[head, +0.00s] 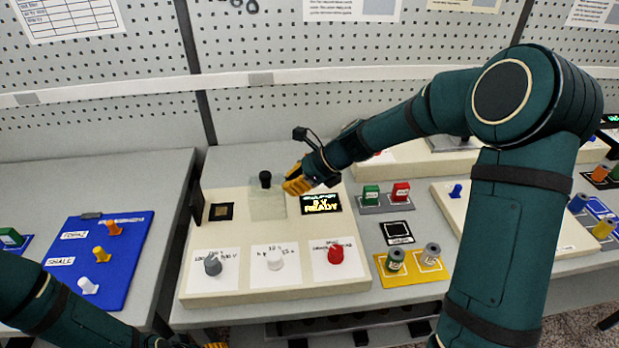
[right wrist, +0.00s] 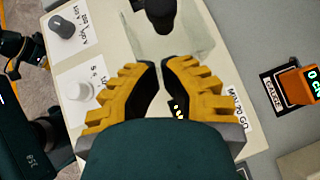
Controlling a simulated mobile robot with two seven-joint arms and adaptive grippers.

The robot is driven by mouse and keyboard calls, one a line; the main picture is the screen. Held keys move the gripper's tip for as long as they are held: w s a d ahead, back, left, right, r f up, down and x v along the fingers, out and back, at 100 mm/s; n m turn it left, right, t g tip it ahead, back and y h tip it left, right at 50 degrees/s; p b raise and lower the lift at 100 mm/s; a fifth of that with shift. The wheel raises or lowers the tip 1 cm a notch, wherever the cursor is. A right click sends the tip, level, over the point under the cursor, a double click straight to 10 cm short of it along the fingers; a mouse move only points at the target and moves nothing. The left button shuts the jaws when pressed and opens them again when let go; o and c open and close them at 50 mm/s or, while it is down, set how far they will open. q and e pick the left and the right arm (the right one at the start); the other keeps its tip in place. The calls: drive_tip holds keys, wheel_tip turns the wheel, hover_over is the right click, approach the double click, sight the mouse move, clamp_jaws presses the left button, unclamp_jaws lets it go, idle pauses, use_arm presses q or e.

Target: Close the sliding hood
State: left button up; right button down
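The hood appears to be the clear, pale panel (head: 268,207) on the cream console, left of the lit display. A black knob (head: 265,180) stands at its far edge; I cannot tell whether it belongs to the hood. In the right wrist view the clear panel (right wrist: 190,45) lies beyond my fingertips, with the black knob (right wrist: 160,14) at the top. My right gripper (head: 290,187) is at the panel's right side, above the console. Its yellow fingers (right wrist: 162,66) are close together with nothing visible between them. My left gripper (head: 200,346) is mostly cut off at the bottom edge.
The cream console (head: 270,298) carries a grey knob (head: 212,264), a white knob (head: 274,260), a red knob (head: 335,254) and a READY display (head: 321,203). A dark upright plate (head: 196,206) stands at its left edge. Spools on a yellow mat (head: 408,276) are to the right.

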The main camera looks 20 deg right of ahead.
sight(268, 188)
drive_tip(key=shift+w+a+r, duration=0.1)
drive_tip(key=shift+w+a, duration=0.3)
drive_tip(key=shift+a, duration=0.2)
drive_tip(key=shift+w+a+r, duration=0.1)
drive_tip(key=shift+w+a, duration=0.25)
drive_tip(key=shift+a, duration=0.25)
drive_tip(key=shift+a, duration=0.1)
